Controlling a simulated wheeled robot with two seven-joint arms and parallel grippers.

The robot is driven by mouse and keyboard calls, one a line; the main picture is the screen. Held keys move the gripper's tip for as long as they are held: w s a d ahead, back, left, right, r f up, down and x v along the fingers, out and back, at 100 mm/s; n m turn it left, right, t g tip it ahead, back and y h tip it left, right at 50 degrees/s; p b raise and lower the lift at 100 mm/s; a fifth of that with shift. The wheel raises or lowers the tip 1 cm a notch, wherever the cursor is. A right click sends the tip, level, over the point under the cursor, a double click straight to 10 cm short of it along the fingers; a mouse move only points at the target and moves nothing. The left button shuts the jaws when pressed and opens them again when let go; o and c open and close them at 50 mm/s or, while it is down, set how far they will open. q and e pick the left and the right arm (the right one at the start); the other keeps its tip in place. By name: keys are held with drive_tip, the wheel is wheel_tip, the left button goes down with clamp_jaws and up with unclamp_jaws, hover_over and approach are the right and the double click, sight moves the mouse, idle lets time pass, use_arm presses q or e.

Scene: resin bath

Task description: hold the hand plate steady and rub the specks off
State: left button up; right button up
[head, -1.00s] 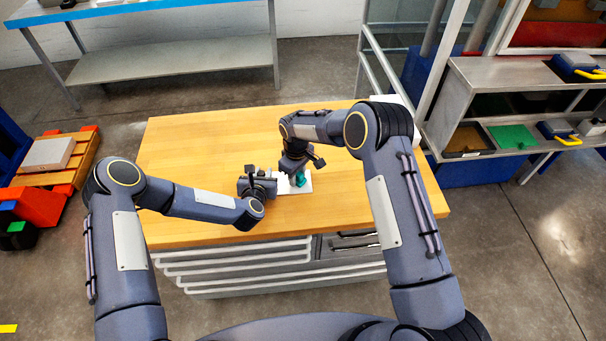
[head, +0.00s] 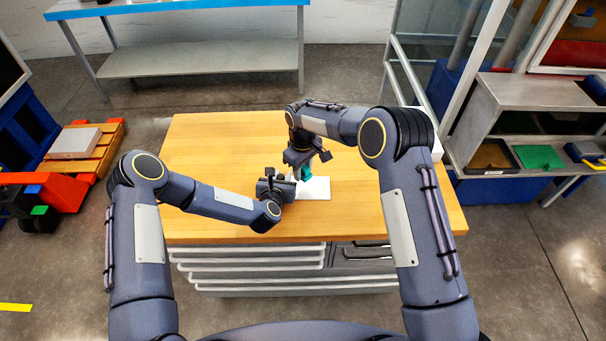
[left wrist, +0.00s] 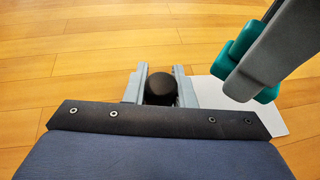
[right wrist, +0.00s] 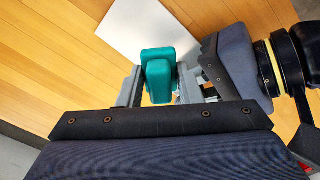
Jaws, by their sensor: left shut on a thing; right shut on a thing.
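The hand plate is a flat pale sheet (head: 317,196) on the wooden table, with a black knob (left wrist: 160,90) at its left side in the left wrist view. My left gripper (head: 287,187) is shut on this knob. My right gripper (right wrist: 160,80) is shut on a teal rubbing block (right wrist: 158,62), which also shows in the head view (head: 305,172). The block is at the plate's far side and looks raised above it; the exact gap cannot be told. No specks can be made out on the visible part of the plate.
The wooden table top (head: 220,140) is clear around the plate. Drawers (head: 250,265) are under its front edge. A shelf unit with trays (head: 490,155) stands at the right, and a blue-edged bench (head: 190,60) stands behind.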

drive_tip(key=shift+r, duration=1.2)
use_arm(q)
drive_tip(key=o, duration=0.9)
drive_tip(key=v, duration=1.2)
drive_tip(key=shift+r, duration=0.1)
drive_tip(key=shift+r, duration=0.1)
